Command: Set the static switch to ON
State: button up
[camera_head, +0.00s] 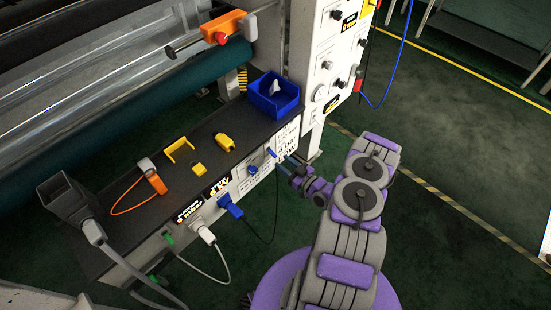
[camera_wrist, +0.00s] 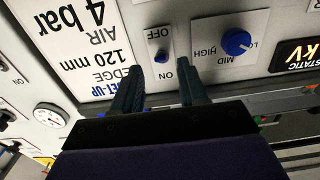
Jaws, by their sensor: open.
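The static switch is a small blue lever (camera_wrist: 161,57) on a light plate, seen upside down in the wrist view between the words OFF and ON. I cannot tell for sure which way the lever leans. In the head view, a blue part (camera_head: 270,152) shows on the grey panel front just ahead of my gripper (camera_head: 285,162). In the wrist view, my gripper (camera_wrist: 159,70) is open, with one dark finger on each side of the switch. The lever is between the fingertips in the picture; contact is not clear.
A blue box (camera_head: 274,98), yellow parts (camera_head: 180,149) and an orange tool (camera_head: 153,178) sit on the dark shelf. Cables hang below the panel.

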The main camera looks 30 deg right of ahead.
aim_at(275, 156)
jog(key=shift+b+x, duration=0.65)
jog(key=shift+x, duration=2.05)
grip_shut()
